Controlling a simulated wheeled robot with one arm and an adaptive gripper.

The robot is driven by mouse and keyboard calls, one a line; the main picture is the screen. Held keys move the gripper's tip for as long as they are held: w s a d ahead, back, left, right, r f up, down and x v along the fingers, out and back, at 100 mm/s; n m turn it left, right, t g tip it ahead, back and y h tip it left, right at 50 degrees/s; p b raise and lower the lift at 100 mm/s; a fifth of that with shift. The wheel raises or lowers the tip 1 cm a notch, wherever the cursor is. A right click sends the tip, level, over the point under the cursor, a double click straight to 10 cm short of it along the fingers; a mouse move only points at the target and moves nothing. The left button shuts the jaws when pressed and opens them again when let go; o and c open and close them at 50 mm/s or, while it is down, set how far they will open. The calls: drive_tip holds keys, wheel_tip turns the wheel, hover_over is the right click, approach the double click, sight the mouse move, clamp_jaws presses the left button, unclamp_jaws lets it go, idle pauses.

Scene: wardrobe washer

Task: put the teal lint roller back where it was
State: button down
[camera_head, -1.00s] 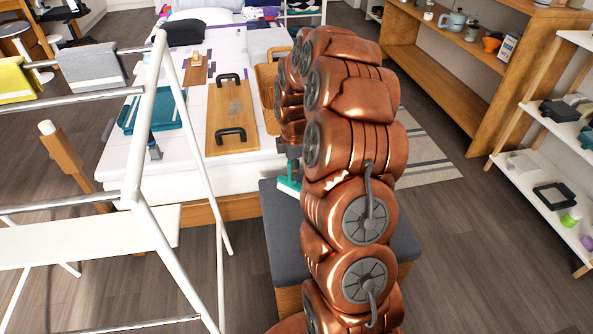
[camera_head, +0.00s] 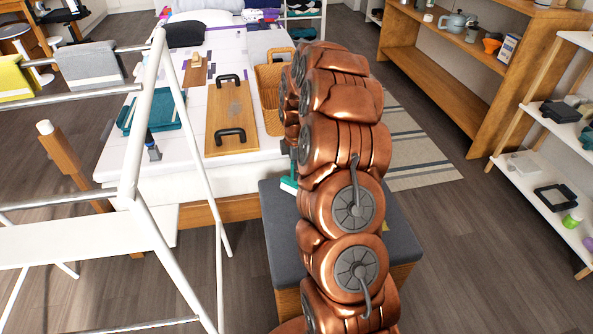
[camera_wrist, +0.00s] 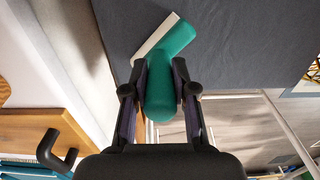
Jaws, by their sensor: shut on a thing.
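The teal lint roller (camera_wrist: 171,55) is between the two dark fingers of my gripper (camera_wrist: 160,85) in the wrist view. Its rounded teal handle points toward the camera and its white roller head lies at the far end, over the dark grey cushion. In the head view, a small teal and white part of the roller (camera_head: 289,184) shows at the left of the grey-topped bench (camera_head: 278,220). My copper arm hides most of the gripper there. I cannot tell whether the roller touches the cushion.
A bed beside the bench carries a wooden tray with dark handles (camera_head: 231,115), a teal tray (camera_head: 172,122) and a wicker basket (camera_head: 270,92). A white drying rack (camera_head: 145,130) stands at the left front. Shelves (camera_head: 540,170) stand at the right, with open floor between.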

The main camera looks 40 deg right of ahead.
drive_tip(key=shift+f, duration=0.1)
drive_tip(key=c, duration=0.9)
unclamp_jaws()
